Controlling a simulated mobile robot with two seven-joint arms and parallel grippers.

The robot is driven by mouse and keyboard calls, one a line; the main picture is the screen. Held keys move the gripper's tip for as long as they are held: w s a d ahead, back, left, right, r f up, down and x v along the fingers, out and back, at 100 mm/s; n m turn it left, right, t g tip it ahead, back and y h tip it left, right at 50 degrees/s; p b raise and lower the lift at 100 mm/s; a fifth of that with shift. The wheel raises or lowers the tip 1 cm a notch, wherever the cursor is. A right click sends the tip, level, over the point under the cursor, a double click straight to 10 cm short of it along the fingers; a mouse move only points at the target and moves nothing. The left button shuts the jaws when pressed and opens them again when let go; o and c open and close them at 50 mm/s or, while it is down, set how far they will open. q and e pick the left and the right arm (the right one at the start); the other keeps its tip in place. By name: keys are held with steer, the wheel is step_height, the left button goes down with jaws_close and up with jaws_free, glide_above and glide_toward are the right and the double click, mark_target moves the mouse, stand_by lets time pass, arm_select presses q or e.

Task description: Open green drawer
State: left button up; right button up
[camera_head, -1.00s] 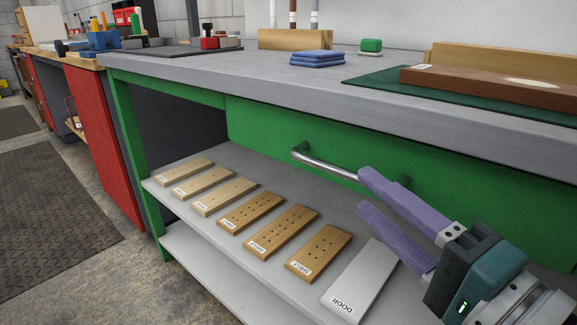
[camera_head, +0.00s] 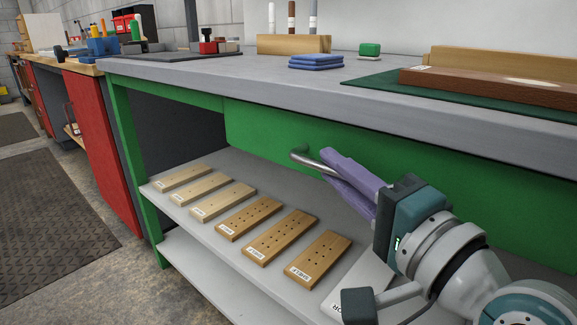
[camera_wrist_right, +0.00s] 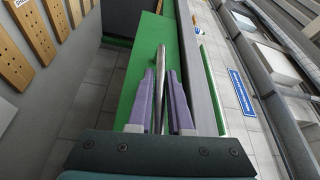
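The green drawer (camera_head: 266,135) sits under the workbench top and looks shut. Its metal bar handle (camera_head: 306,158) sticks out from the front; its right part is hidden behind my right gripper. My right gripper (camera_head: 328,164) has purple fingers and is at the handle. In the right wrist view the handle (camera_wrist_right: 161,70) runs between the two fingers of the right gripper (camera_wrist_right: 161,74). A narrow gap shows beside the bar, so the fingers look open around it. The drawer front (camera_wrist_right: 135,80) shows left of the handle there. My left gripper is not in view.
Below the drawer, a grey shelf holds several wooden boards (camera_head: 249,218) and a light board (camera_head: 350,285) partly behind my right arm. The bench top (camera_head: 240,72) carries blue cloths (camera_head: 316,61) and a brown board (camera_head: 490,86). A red cabinet (camera_head: 102,150) stands left.

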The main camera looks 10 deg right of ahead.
jaws_close()
stand_by(0.4)
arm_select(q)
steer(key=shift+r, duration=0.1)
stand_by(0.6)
